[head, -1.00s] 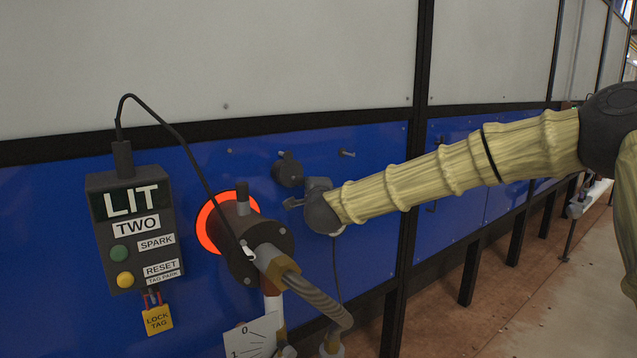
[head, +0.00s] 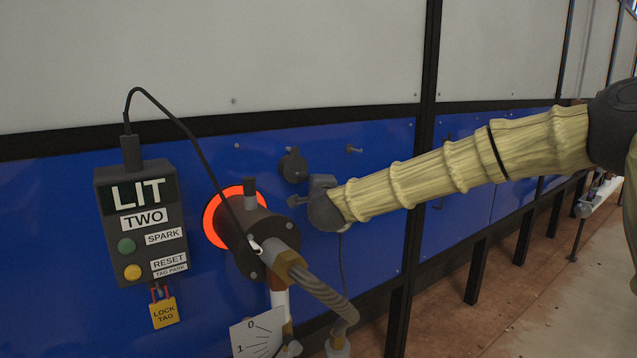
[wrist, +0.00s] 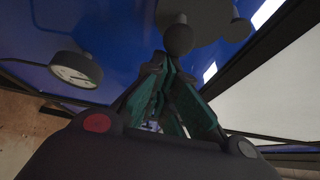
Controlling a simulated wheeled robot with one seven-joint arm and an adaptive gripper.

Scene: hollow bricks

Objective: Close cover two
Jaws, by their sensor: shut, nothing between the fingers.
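A small dark round cover (head: 293,166) with a stub on top sits on the blue panel, right of the burner marked TWO. I take it to be cover two; no label on it is legible. In the wrist view a dark disc with a round knob (wrist: 178,36) lies just beyond my fingertips. My gripper (head: 299,201) is just below the cover in the head view, small and partly hidden by my wrist. In the wrist view my gripper (wrist: 165,64) has its green-sided fingers drawn together, empty. I cannot tell whether the tips touch the knob.
The burner (head: 258,235) stands out left of my gripper, with a glowing orange ring (head: 212,225) behind it and a hose below. A control box (head: 138,222) reads LIT, with a yellow lock tag (head: 164,312). A round gauge (wrist: 75,70) shows left in the wrist view.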

